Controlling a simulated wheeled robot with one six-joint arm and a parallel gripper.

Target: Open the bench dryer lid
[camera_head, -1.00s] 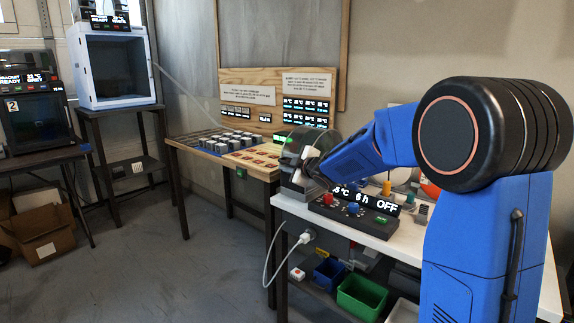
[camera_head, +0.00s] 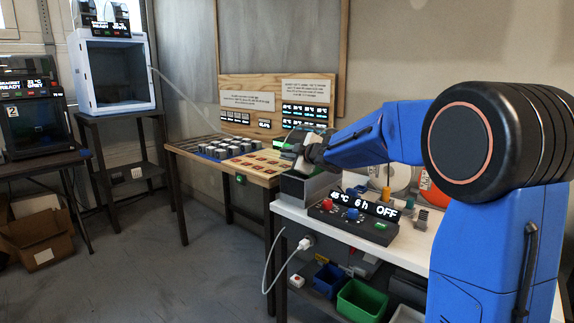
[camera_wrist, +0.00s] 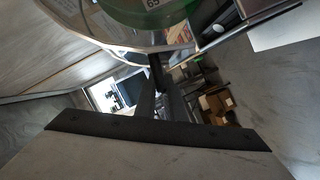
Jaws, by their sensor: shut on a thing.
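The bench dryer (camera_head: 300,190) is a grey box at the left end of the white bench, with a dark control panel (camera_head: 352,222) in front whose display includes "6 h OFF". My gripper (camera_head: 308,152) is above the box, at the dryer's lid, and largely covers it in the head view. In the wrist view, the clear, curved lid (camera_wrist: 120,40) fills the top, with something green and round behind it. My gripper's dark fingers (camera_wrist: 157,82) are close together at the lid's edge, shut on its handle. The exact grip is hard to see.
A wooden table (camera_head: 215,165) with several grey blocks and an upright sign board stands left of the bench. Spools (camera_head: 397,178) stand behind the panel. Blue and green bins (camera_head: 360,301) sit below the bench. A white cable hangs at its left end. The floor at left is open.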

